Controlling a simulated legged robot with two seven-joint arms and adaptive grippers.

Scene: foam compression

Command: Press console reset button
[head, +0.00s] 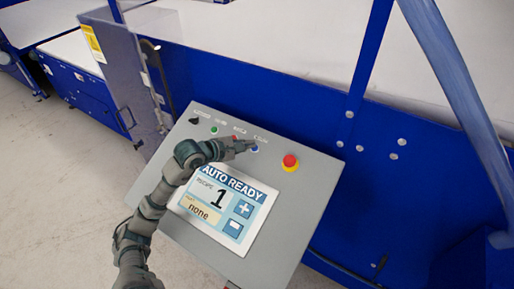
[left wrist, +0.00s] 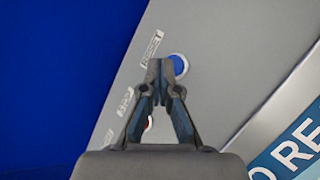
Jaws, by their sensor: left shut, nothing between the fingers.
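The grey console (head: 318,180) has a row of controls along its upper edge. The blue button (head: 255,149) sits under a small label; in the left wrist view the blue button (left wrist: 181,62) has a label beside it that seems to read RESET. My left gripper (head: 248,145) is shut and empty, with its tips right at the blue button. My right gripper is not in view.
A red emergency stop on a yellow base (head: 290,162) is right of the blue button. A green button (head: 213,130) and a black knob (head: 194,121) are to the left. The screen (head: 245,206) reads AUTO READY. A blue machine frame (head: 400,185) stands behind.

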